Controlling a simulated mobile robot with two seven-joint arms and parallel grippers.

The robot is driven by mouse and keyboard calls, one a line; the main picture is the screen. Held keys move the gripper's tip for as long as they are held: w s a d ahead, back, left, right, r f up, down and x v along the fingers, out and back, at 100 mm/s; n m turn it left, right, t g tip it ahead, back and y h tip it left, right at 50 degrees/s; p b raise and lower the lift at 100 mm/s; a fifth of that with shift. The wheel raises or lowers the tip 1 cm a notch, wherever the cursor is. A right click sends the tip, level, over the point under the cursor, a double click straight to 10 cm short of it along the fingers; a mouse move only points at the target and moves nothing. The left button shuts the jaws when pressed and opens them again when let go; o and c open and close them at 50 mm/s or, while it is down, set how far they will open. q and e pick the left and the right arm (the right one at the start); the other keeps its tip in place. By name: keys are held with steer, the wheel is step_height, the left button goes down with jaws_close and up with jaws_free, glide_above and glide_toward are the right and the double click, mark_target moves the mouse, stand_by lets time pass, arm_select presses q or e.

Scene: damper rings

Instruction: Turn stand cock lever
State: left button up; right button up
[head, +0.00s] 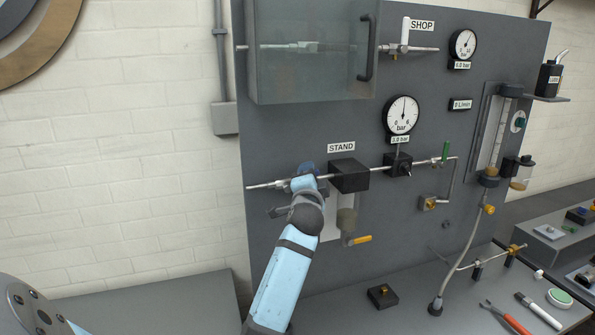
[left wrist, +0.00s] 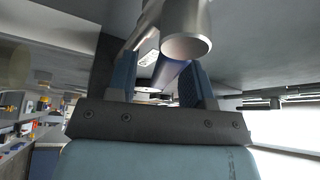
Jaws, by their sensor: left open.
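The STAND label (head: 341,147) is on the dark panel above a thin horizontal pipe (head: 262,186). My left gripper (head: 306,171) is at this pipe, just left of a black box (head: 349,176). My gripper and wrist cover this stretch of pipe, and I cannot make out the stand cock lever there in the head view. In the left wrist view my left gripper (left wrist: 158,82) has its two blue fingers apart. A grey metal cylinder (left wrist: 186,32) with a round end shows close to the fingers; I cannot tell whether they touch it. My right gripper is not in view.
A glass-fronted cover (head: 310,55) is above the pipe. A pressure gauge (head: 402,115), a green lever (head: 446,151) and a yellow-handled drain (head: 358,240) are to the right. The bench (head: 345,310) holds a small black block (head: 382,296) and tools.

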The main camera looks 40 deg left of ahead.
arm_select(q)
steer(key=shift+s+d+f, duration=0.1)
steer(key=shift+s+d, duration=0.45)
steer(key=shift+s, duration=0.15)
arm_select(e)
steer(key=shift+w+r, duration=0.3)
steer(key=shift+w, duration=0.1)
arm_select(q)
steer(key=v, duration=0.6)
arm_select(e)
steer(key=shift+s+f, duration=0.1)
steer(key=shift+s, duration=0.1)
arm_select(q)
steer(key=shift+f, duration=0.1)
